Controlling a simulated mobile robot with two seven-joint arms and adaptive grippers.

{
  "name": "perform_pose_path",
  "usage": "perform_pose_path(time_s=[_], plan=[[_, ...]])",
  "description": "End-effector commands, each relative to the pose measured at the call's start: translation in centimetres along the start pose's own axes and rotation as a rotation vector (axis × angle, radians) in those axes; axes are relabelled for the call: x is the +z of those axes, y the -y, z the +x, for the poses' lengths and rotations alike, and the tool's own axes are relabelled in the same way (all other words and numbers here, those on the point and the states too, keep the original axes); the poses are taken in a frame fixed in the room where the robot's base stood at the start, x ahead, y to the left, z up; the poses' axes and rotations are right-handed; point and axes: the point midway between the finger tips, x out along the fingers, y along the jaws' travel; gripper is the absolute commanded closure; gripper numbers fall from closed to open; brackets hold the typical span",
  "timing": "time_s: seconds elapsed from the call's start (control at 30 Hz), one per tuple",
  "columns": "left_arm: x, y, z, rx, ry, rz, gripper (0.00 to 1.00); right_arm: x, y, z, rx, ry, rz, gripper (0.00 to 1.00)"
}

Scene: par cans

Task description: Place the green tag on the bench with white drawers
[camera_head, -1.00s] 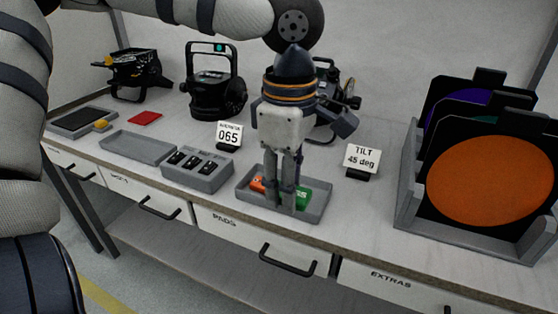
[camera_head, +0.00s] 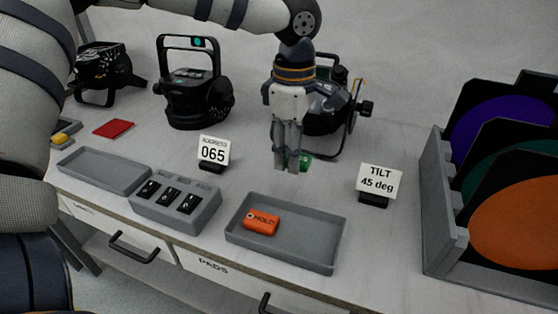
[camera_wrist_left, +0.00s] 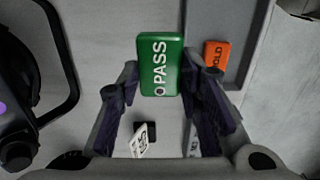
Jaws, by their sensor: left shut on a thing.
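The green tag (camera_wrist_left: 161,66), lettered PASS, is between the fingertips of my left gripper (camera_wrist_left: 160,85) in the left wrist view. In the head view my left gripper (camera_head: 287,165) points down over the bench (camera_head: 330,185), behind the grey tray, and is shut on the green tag (camera_head: 304,161), which is mostly hidden by the fingers. I cannot tell whether the tag touches the bench top. The bench has white drawers (camera_head: 215,275) along its front. My right gripper is not in view.
A grey tray (camera_head: 335,247) holds an orange tag (camera_head: 261,223). Signs reading 065 (camera_head: 213,150) and TILT 45 deg (camera_head: 379,180) stand either side of the gripper. Black lamps (camera_head: 195,95) are behind, a switch box (camera_head: 176,202) left, and a rack of coloured discs (camera_head: 445,215) right.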

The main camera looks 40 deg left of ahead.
Motion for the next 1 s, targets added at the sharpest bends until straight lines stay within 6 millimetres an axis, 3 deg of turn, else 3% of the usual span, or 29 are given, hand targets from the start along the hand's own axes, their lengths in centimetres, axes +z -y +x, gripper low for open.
perform_pose_path(time_s=[0.03, 0.13, 0.37, 0.53, 0.93, 0.97, 1.0], plan=[[-0.5, -1.2, 1.9, -0.016, -0.005, -0.005, 0.86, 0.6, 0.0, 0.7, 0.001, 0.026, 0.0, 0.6], [-1.2, -2.9, 4.3, -0.018, -0.005, -0.002, 0.86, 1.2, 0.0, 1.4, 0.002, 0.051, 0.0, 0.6], [-1.9, -4.7, 6.3, -0.01, -0.003, -0.001, 0.86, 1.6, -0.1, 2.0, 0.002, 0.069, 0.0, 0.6], [-2.2, -5.1, 9.2, -0.008, -0.004, 0.001, 0.86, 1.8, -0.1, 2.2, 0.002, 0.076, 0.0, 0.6], [-2.1, -5.1, 10.0, -0.004, -0.001, 0.0, 0.86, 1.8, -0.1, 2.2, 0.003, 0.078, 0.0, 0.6], [-2.1, -5.1, 10.0, -0.003, -0.001, 0.0, 0.61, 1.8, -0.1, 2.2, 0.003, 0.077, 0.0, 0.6], [-2.1, -5.1, 9.9, -0.003, -0.001, 0.0, 0.52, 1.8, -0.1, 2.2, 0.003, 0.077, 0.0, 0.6]])
